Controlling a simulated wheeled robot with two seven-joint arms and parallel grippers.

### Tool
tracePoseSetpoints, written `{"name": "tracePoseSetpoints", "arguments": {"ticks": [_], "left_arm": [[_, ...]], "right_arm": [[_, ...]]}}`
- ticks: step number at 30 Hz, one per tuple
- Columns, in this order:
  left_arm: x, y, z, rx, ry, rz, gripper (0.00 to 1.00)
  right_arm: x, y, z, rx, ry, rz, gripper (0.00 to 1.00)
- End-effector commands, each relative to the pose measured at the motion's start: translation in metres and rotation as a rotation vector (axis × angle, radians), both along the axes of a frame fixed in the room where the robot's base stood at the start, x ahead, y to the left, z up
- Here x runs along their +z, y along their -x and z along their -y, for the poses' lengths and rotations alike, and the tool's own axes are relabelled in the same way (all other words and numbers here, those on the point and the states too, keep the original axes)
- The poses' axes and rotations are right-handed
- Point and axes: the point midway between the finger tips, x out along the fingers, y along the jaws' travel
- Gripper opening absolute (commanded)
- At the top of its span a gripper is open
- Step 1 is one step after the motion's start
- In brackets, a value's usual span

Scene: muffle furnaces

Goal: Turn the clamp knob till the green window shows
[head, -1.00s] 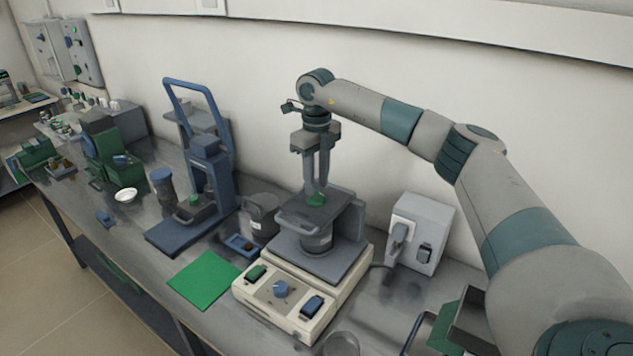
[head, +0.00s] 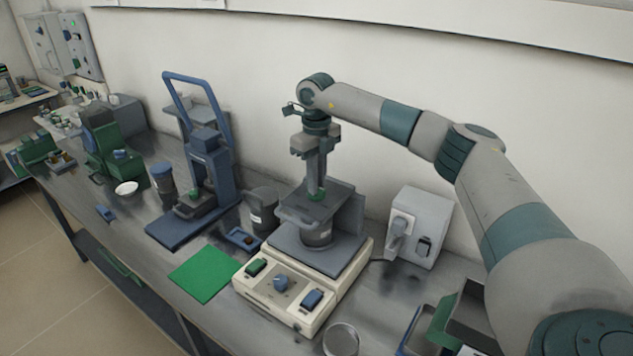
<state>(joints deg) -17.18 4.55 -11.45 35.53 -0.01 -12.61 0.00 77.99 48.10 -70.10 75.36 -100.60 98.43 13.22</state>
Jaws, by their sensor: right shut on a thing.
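My right gripper (head: 316,192) points straight down from above and is shut on the knob. Its two fingers nearly line up one behind the other in this view and hide part of the knob. I cannot make out a green window apart from the knob. My left gripper is not in view.
The cream machine (head: 284,300) has a blue dial and two rocker switches in front. A green mat (head: 204,274) and a blue press (head: 209,175) stand left. A grey box (head: 419,228) stands right, a glass dish (head: 341,339) in front.

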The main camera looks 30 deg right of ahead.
Motion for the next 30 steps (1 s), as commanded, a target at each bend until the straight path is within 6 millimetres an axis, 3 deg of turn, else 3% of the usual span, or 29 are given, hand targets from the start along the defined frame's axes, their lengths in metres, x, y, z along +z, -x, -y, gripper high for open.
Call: {"name": "tracePoseSetpoints", "arguments": {"ticks": [8,17,18,20,30], "left_arm": [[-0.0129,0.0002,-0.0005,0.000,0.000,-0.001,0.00],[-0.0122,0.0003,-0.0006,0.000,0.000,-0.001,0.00],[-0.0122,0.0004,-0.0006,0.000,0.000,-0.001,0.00],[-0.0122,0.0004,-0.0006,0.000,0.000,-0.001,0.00],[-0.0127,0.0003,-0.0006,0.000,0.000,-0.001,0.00]], "right_arm": [[-0.0008,-0.0006,-0.0001,-0.162,0.000,0.002,0.00],[0.0007,-0.0007,0.0000,-0.177,0.000,0.002,0.00],[0.0008,-0.0007,0.0000,-0.177,0.000,0.002,0.16],[0.0007,-0.0006,0.0000,-0.177,0.000,0.002,0.30],[0.0009,-0.0004,0.0000,-0.176,0.000,0.001,0.30]]}}
